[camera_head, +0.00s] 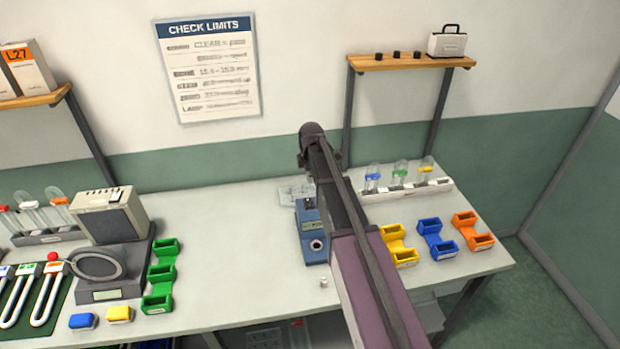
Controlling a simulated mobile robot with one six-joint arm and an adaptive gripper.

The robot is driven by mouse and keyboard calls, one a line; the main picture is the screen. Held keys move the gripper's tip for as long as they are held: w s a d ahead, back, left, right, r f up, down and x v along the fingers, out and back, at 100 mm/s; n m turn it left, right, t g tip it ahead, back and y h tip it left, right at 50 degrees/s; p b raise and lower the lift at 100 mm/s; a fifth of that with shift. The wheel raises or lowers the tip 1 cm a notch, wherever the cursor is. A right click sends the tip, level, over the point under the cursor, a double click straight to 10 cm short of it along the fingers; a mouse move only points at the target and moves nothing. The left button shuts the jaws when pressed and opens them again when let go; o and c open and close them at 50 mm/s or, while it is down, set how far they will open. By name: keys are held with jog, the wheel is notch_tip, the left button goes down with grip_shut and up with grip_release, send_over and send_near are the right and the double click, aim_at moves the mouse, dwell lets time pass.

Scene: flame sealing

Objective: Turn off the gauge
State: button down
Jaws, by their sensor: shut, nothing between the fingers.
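A blue device (313,238), which looks like the gauge, stands on the bench near the middle. It has a small dark part on top at the back and a pale round dial or knob with a dark centre on its front. I cannot tell whether it is on or off. My arm rises from the bottom edge and passes just right of the device, covering part of its right side. My gripper is not seen; the arm's far end hides whatever is beyond it.
A clear tray (296,193) lies behind the blue device, and a small pale piece (323,282) lies in front. Yellow (404,257), blue (444,250) and orange (482,242) holders stand right. Green holders (157,303) and a ring-topped unit (110,292) stand left. Bench between is clear.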

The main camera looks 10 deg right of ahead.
aim_at(309, 200)
jog(key=shift+w+f+b, duration=0.2)
jog(key=shift+f+b, duration=1.4)
jog(key=shift+f, duration=0.1)
jog(key=shift+w+f+b, duration=0.25)
jog(key=shift+f+b, duration=1.35)
jog(key=shift+f, duration=0.15)
jog(key=shift+w+f+b, duration=0.2)
jog(key=shift+f+b, duration=1.4)
jog(key=shift+f, duration=0.1)
